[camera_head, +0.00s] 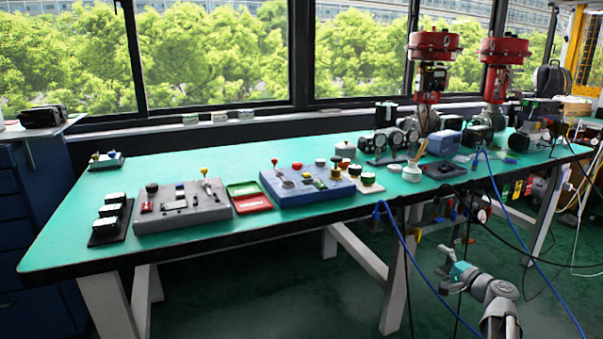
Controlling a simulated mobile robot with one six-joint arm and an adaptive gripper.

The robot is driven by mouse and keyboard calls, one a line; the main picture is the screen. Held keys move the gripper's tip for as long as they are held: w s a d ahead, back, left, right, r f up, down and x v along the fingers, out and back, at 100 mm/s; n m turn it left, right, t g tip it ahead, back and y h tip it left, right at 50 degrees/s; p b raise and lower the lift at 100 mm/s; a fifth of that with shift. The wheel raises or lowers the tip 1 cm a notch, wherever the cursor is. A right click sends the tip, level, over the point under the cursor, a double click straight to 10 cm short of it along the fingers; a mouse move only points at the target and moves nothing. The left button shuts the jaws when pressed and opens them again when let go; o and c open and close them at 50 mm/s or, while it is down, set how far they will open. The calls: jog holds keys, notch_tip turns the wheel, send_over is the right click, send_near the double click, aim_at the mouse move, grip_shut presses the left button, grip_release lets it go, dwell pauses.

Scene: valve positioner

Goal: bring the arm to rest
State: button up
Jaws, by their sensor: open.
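My arm shows at the lower right, in front of the table's front edge and below the level of its top. Its grey links rise from the bottom edge and bend left to a teal-marked wrist. My gripper (443,258) is at the left end of the arm, small and dark against the floor and table legs. It is open, with nothing seen between its fingers. It appears apart from the table.
The green-topped table (330,175) carries a grey control box (182,207), a blue control box (305,183), a red-and-green tray (248,197) and red-topped valves (434,45). A blue hose (415,265) and dark cables hang close around my arm. Open floor lies in front.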

jog(key=s+a+f+n+g+p, duration=0.1)
jog(key=s+a+f+n+g, duration=0.2)
jog(key=a, duration=0.5)
jog(key=s+a+f+n+g+h+p, duration=0.1)
jog(key=s+a+f+n+g, duration=0.15)
jog(key=a+f+g, duration=0.35)
jog(key=s+a+f+n+g+p, duration=0.1)
jog(key=s+a+f+n+g, duration=0.2)
jog(key=a, duration=0.6)
jog(key=s+a+n+g+h+p, duration=0.2)
jog(key=s+a+n+g+h, duration=0.15)
jog(key=s+h, duration=0.3)
notch_tip(320, 180, up, 37)
jog(key=d+p, duration=0.1)
jog(key=p, duration=3.6)
jog(key=shift+n+y+p, duration=0.35)
jog(key=shift+n+p, duration=0.05)
jog(key=shift+r+g, duration=0.1)
jog(key=shift+g, duration=0.15)
